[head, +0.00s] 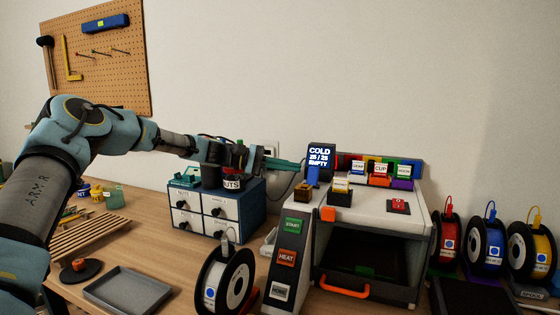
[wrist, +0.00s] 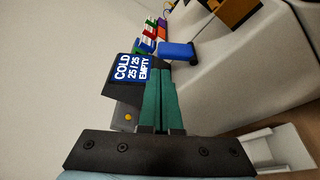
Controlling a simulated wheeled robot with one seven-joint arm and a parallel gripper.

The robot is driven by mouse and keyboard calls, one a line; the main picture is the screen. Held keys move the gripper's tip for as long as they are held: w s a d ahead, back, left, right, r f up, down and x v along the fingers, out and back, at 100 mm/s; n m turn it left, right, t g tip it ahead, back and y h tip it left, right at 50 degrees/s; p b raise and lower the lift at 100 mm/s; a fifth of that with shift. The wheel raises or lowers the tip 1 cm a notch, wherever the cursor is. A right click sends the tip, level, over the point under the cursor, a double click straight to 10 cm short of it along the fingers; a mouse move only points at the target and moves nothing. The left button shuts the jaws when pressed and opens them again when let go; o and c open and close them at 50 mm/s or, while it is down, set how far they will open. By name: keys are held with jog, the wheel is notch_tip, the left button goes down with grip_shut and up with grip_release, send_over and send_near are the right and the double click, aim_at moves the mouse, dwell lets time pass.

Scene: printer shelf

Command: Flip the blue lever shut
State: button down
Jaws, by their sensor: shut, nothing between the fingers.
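The blue lever (head: 312,176) sits on top of the printer (head: 372,208), just under the display reading COLD 25/25 EMPTY (head: 320,157). In the wrist view the blue lever (wrist: 178,50) sticks out sideways, just beyond and slightly right of my fingertips. The display shows there too (wrist: 132,69), left of my fingers. My gripper (head: 300,164) reaches in from the left, and its teal fingers are shut together with nothing between them. It shows in the wrist view (wrist: 160,68) as well. Whether the fingertips touch the lever I cannot tell.
A blue drawer cabinet (head: 215,208) stands under my forearm. A spool (head: 226,283) stands left of the printer's front panel. Colored labelled blocks (head: 380,168) line the printer's back. Several spools (head: 486,246) stand at the right. A grey tray (head: 127,290) lies on the bench.

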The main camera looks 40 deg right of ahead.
aim_at(306, 170)
jog(key=shift+p+x, duration=0.6)
jog(key=shift+x, duration=1.6)
jog(key=shift+f+b, duration=0.1)
jog(key=shift+b, duration=0.35)
jog(key=m+b, duration=0.1)
jog(key=b, duration=0.2)
jog(key=m+b, duration=0.1)
jog(key=b, duration=0.2)
jog(key=shift+s+a+f+h, duration=0.1)
jog(key=shift+s+a+h, duration=0.15)
jog(key=shift+a+h, duration=0.15)
jog(key=m+b, duration=0.1)
jog(key=b, duration=0.1)
jog(key=m+b, duration=0.1)
jog(key=b, duration=0.1)
jog(key=a+m+h+b, duration=0.1)
jog(key=b, duration=0.1)
jog(key=shift+s+r+g+b, duration=0.3)
jog(key=shift+r+b, duration=0.05)
jog(key=shift+r+p, duration=0.45)
jog(key=shift+r, duration=0.05)
